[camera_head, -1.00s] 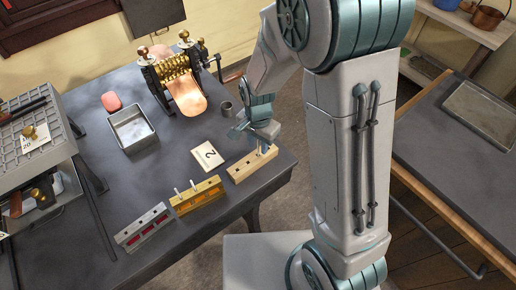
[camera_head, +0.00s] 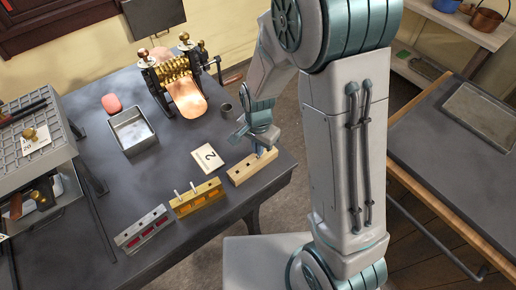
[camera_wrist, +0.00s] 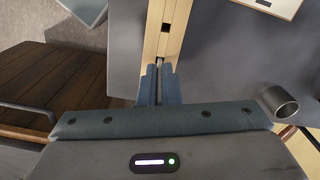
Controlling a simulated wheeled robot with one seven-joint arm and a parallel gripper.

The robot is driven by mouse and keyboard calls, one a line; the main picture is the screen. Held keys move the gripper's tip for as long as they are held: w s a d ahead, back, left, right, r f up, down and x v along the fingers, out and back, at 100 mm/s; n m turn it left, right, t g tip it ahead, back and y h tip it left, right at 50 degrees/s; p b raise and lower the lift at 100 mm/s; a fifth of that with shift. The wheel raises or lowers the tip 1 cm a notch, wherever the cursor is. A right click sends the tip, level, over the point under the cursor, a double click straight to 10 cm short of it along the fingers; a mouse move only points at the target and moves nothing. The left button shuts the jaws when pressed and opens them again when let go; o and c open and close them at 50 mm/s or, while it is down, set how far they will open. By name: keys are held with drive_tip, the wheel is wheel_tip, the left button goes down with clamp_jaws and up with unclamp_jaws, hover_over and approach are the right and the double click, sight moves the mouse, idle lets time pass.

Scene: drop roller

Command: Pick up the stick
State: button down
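A pale wooden block (camera_head: 240,176) with holes lies near the table's right front edge, and it also shows in the wrist view (camera_wrist: 153,38). My gripper (camera_head: 262,150) is low over the right end of this block. In the wrist view its two fingers (camera_wrist: 159,78) are close together, with a narrow gap. A thin metallic stick (camera_wrist: 160,63) shows at the gap between the fingertips, by the block. The fingers hide most of it, and I cannot tell whether they grip it or only stand either side.
A yellow holder (camera_head: 208,200) with small pegs and a grey holder (camera_head: 142,232) stand left of the block.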

drive_tip(key=shift+r, duration=0.5)
drive_tip(key=s+d+r+b, duration=0.1)
drive_tip(key=d+r+b, duration=0.1)
drive_tip(key=d+r, duration=0.8)
drive_tip(key=shift+s+d, duration=0.3)
drive_tip(key=shift+d, duration=0.5)
